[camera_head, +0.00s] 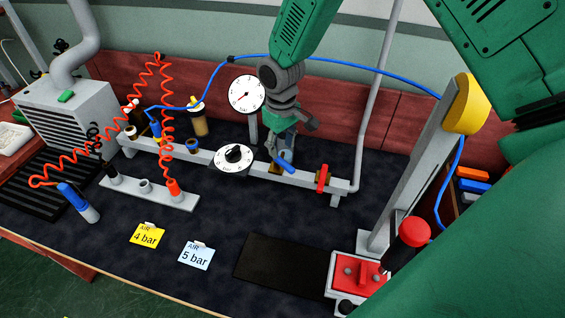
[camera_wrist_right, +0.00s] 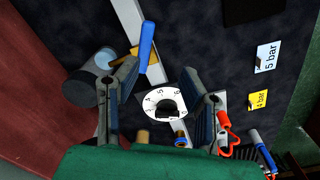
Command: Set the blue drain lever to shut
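The blue drain lever (camera_head: 286,162) sits on the grey rail, at a slant, right of the round white regulator dial (camera_head: 233,157). In the right wrist view the blue lever (camera_wrist_right: 146,42) stands just beyond the tip of the left-hand finger; whether they touch cannot be told. My right gripper (camera_head: 294,133) comes down from above, close over the lever and partly covering the parts behind it. In the wrist view my right gripper (camera_wrist_right: 172,86) is open, its fingers apart, with the dial (camera_wrist_right: 165,101) showing between them. My left gripper is not in view.
A pressure gauge (camera_head: 246,93) stands behind the rail. A red valve handle (camera_head: 322,178) is at the rail's right end. Coiled red hoses (camera_head: 168,130) hang at left. Yellow (camera_head: 147,235) and blue (camera_head: 197,255) pressure cards lie in front. A red button (camera_head: 414,231) stands right.

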